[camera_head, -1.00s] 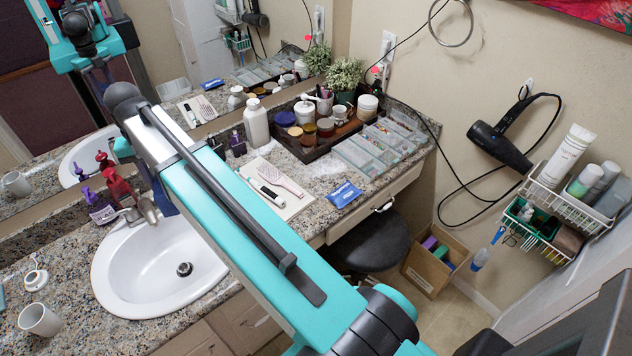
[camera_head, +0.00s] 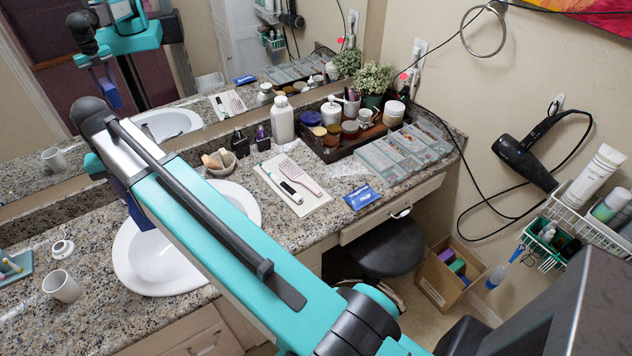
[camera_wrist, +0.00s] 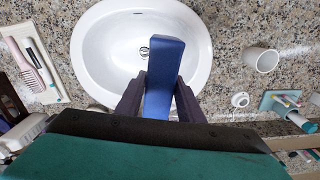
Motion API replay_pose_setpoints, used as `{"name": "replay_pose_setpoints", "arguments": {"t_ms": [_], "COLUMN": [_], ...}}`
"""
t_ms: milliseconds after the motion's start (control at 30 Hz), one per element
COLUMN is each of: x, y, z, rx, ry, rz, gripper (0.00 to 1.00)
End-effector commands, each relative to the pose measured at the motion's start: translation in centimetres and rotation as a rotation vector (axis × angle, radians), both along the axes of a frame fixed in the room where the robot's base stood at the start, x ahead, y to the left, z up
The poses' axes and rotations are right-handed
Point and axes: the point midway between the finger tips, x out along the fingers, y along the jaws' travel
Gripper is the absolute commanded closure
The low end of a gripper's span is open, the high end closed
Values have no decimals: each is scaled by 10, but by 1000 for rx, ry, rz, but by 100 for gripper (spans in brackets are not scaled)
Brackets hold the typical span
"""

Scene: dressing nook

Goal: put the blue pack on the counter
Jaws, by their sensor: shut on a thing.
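In the wrist view my gripper (camera_wrist: 158,88) is shut on a blue pack (camera_wrist: 168,52), a long smooth block standing out between the two dark fingers. The pack is above the white sink basin (camera_wrist: 112,52), with the drain partly behind it. In the head view the pack (camera_head: 143,212) shows as a dark blue piece below my arm's end, over the sink; the fingers are mostly hidden there. The speckled counter (camera_head: 95,312) surrounds the sink. A separate flat blue packet (camera_head: 362,197) lies on the counter near its front edge.
A white cup (camera_head: 62,286) and small white round item (camera_head: 62,248) stand left of the sink. A board (camera_head: 310,206) with a brush lies right of it; a dark tray (camera_head: 328,150) of jars is behind. Bare counter shows at the front left. A stool (camera_head: 385,245) stands below.

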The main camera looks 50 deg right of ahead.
Motion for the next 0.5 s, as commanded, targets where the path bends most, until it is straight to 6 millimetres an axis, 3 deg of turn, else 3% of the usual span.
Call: {"name": "replay_pose_setpoints", "arguments": {"t_ms": [367,500], "x": [0,-2], "y": [-15,-29], "z": [-1,-4], "rx": [0,0], "ry": [0,0], "rz": [-23,-51], "gripper": [97,97]}}
